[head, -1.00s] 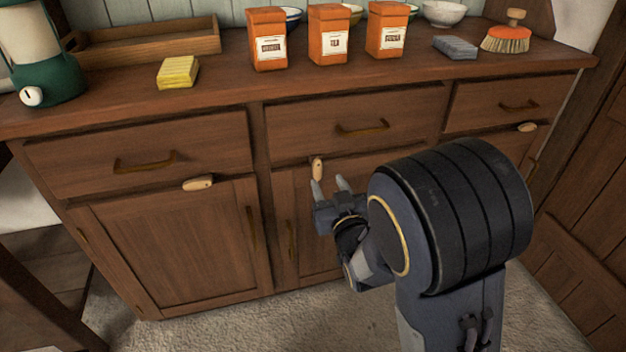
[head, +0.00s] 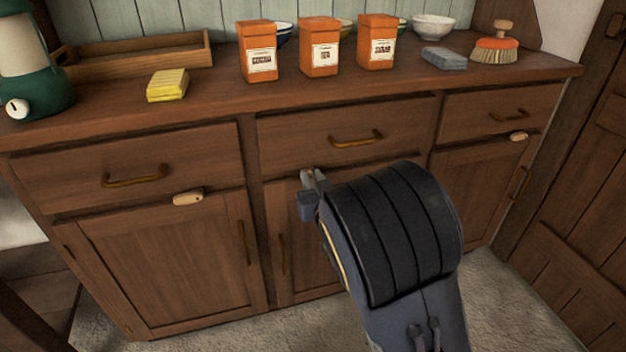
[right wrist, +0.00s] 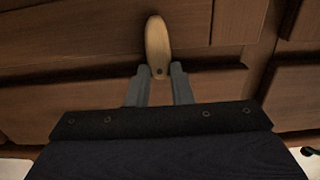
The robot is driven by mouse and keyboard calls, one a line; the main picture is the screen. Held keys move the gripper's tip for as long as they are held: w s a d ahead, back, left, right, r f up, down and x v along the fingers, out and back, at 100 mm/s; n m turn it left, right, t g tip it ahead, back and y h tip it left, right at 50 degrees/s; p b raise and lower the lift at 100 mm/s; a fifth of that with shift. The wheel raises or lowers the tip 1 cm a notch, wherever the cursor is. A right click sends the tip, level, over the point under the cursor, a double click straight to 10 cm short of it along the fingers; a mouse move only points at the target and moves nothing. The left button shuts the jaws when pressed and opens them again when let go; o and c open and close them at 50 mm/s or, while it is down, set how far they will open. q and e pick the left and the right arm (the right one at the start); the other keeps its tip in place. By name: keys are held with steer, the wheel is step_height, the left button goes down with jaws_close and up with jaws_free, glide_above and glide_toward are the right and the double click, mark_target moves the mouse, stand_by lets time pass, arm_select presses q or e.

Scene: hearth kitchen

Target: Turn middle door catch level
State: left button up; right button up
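The middle door catch is a pale wooden peg (right wrist: 157,42) with a dark screw at its near end. In the right wrist view it stands lengthwise, pointing away from my right gripper (right wrist: 160,72). The gripper's two grey fingers are apart, with the catch's near end in line with the gap at their tips. I cannot tell whether they touch it. In the head view my right gripper (head: 313,180) is at the top of the middle door, and it mostly hides the catch. My left gripper is out of view.
The left catch (head: 188,199) and right catch (head: 518,137) lie level. Drawer handles (head: 357,139) stick out above the doors. The counter holds orange canisters (head: 319,50), a yellow sponge (head: 167,86), a brush (head: 495,45) and a green lantern (head: 35,85).

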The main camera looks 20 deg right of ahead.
jaws_close()
steer(key=shift+n, duration=0.3)
steer(key=n, duration=0.3)
steer(key=shift+n+p, duration=0.3)
steer(key=n, duration=0.4)
steer(key=shift+a+n+p, duration=0.15)
steer(key=shift+n+p, duration=0.15)
steer(key=shift+p, duration=0.05)
steer(key=shift+a+f+n+p, duration=0.1)
steer(key=shift+n+p, duration=0.25)
steer(key=shift+n, duration=1.9)
steer(key=shift+f+n+p, duration=0.1)
steer(key=shift+n+p, duration=0.25)
steer(key=shift+n, duration=1.9)
